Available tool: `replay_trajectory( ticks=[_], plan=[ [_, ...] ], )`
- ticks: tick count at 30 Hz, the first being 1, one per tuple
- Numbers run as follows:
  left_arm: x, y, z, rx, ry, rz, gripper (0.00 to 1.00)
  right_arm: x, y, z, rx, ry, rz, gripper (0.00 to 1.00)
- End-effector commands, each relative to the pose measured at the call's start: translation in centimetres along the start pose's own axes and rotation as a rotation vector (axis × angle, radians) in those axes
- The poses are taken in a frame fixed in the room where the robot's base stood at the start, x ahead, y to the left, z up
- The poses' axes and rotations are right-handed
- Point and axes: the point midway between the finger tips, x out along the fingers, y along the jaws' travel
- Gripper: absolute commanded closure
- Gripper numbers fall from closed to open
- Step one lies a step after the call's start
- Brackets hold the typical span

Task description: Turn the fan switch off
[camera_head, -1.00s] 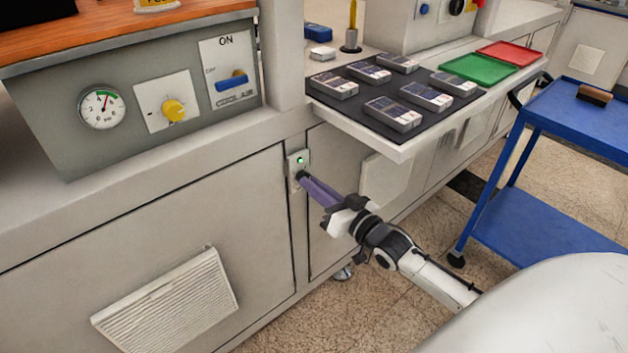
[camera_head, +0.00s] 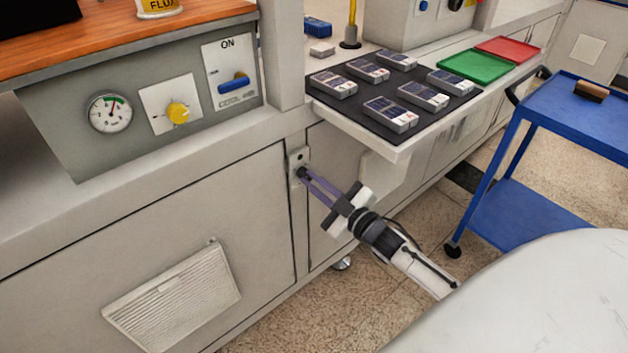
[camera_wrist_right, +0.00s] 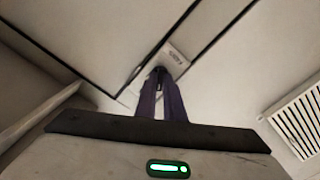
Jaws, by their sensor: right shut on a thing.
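The fan switch is a small pale plate (camera_head: 299,157) on the cabinet front, below the worktop corner. Its small lamp looks dark. In the right wrist view the plate (camera_wrist_right: 176,56) carries small lettering that I cannot read clearly. My right gripper (camera_head: 303,174) reaches it from the lower right. Its purple fingers are shut on the switch lever at the lower part of the plate, and the fingertips hide most of the lever. In the wrist view the fingertips (camera_wrist_right: 159,72) meet at a small dark part. My left gripper is not in view.
A grey panel above holds a gauge (camera_head: 110,113), a yellow knob (camera_head: 178,112) and a blue switch (camera_head: 233,86) marked ON. A shelf with a dark mat (camera_head: 350,107) and several devices overhangs to the right. A blue cart (camera_head: 530,220) stands at right.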

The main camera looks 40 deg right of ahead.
Motion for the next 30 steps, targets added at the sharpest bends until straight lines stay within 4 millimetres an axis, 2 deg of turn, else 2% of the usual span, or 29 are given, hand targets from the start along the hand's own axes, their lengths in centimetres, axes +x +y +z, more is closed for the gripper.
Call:
replay_trajectory(
  ticks=[12,29,30],
  plan=[
    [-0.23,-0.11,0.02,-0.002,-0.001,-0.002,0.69,0.02,-0.02,-0.08,-0.195,0.002,0.000,1.00],
    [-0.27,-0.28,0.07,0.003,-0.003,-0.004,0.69,0.02,-0.01,-0.08,-0.225,0.002,0.000,1.00],
    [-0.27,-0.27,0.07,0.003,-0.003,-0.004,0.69,0.02,-0.01,-0.08,-0.226,0.002,0.000,0.88]
  ],
)
